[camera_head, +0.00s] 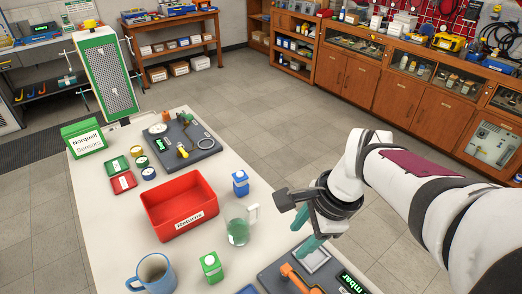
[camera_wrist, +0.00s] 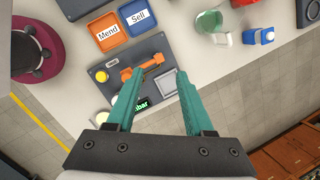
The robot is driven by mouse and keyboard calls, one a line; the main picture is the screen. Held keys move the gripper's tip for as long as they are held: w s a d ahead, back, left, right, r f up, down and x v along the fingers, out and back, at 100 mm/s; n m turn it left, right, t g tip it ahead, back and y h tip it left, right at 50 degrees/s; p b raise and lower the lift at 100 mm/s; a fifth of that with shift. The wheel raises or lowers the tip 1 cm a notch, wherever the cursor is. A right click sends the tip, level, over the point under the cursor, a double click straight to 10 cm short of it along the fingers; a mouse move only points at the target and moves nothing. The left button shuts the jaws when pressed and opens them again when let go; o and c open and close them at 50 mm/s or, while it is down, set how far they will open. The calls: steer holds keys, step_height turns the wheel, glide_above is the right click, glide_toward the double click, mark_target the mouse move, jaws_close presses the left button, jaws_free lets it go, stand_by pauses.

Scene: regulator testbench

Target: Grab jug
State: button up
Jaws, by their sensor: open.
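The jug (camera_head: 238,228) is a clear vessel with a pale handle and some green in its lower part. It stands upright on the white table (camera_head: 102,215), right of the red bin. In the wrist view the jug (camera_wrist: 216,27) is near the top, beyond my fingertips and to their right. My gripper (camera_head: 305,232) is above the table's right edge, to the right of the jug and apart from it. In the wrist view its two teal fingers (camera_wrist: 168,80) are spread with nothing between them, over the dark "mbar" panel.
The red "Returns" bin (camera_head: 178,205) stands left of the jug. A blue-and-white box (camera_head: 240,183) is just behind it and a green box (camera_head: 211,267) in front. A blue mug (camera_head: 152,273) is front left. The dark panel with an orange part (camera_head: 300,281) lies front right.

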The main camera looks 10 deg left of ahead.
mark_target(259, 212)
steer(key=w+a+f+m+t, duration=0.1)
steer(key=w+a+f+m, duration=0.2)
steer(key=w+m, duration=0.35)
steer(key=w+a+f+m, duration=0.3)
steer(key=w, duration=0.6)
steer(key=shift+y, duration=0.4)
steer(key=x, duration=1.5)
steer(key=shift+w+d+f, duration=0.1)
steer(key=shift+w+f, duration=0.05)
steer(key=shift+w, duration=0.2)
jaws_close()
